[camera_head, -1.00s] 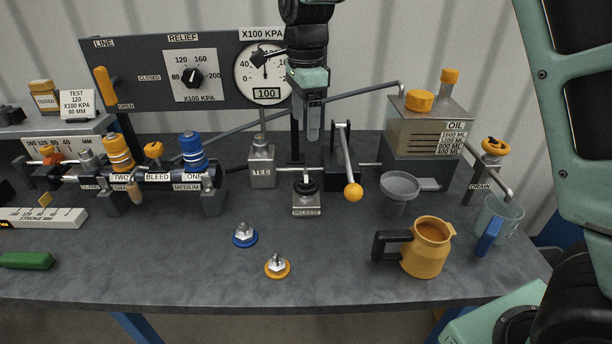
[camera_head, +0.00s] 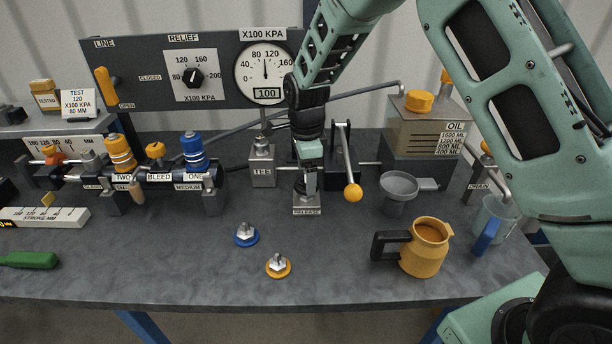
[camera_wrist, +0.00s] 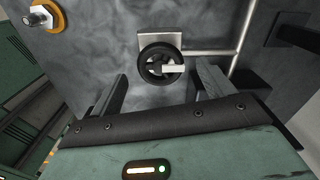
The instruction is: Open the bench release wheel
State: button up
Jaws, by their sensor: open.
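The release wheel is a small black handwheel with a pale handle (camera_wrist: 161,66) on a grey block. In the head view the block labelled RELEASE (camera_head: 307,210) stands on the bench, and the wheel is mostly hidden behind my gripper (camera_head: 307,184). My gripper points down right over the wheel. In the wrist view my gripper (camera_wrist: 160,82) is open, with one finger on each side of the wheel and slightly below it in the picture. I cannot tell whether the fingers touch it.
A lever with an orange knob (camera_head: 352,192) stands close to the right of my gripper. The TEE block (camera_head: 262,165) is close on the left. Blue (camera_head: 246,235) and orange (camera_head: 278,265) couplers lie in front. A yellow jug (camera_head: 427,248) stands front right. The gauge (camera_head: 265,75) is behind.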

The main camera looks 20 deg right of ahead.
jog(key=shift+f, duration=1)
jog(key=c, duration=1)
